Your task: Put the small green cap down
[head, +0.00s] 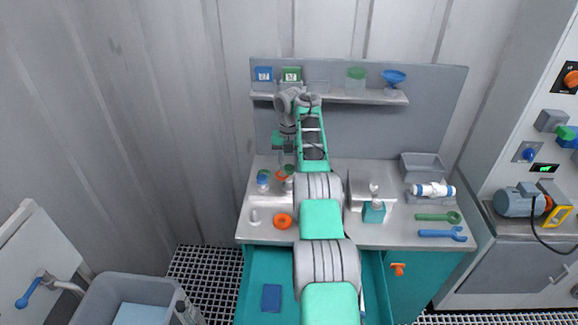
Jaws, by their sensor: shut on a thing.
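My gripper (284,167) points down over the left part of the worktop, near the wall panel. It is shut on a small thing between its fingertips. A small green patch there looks like the small green cap (289,170), but it is tiny and partly hidden by the fingers and arm. Just below the fingertips are small vessels, one with an orange-red part (281,175). I cannot tell whether the cap touches a vessel.
A blue-lidded jar (263,177) stands left of the gripper. An orange ring (283,221) and a small white piece (254,216) lie in front. A shelf (330,97) with containers is above. A teal bottle (374,212), green wrench (438,217) and blue wrench (443,235) are right.

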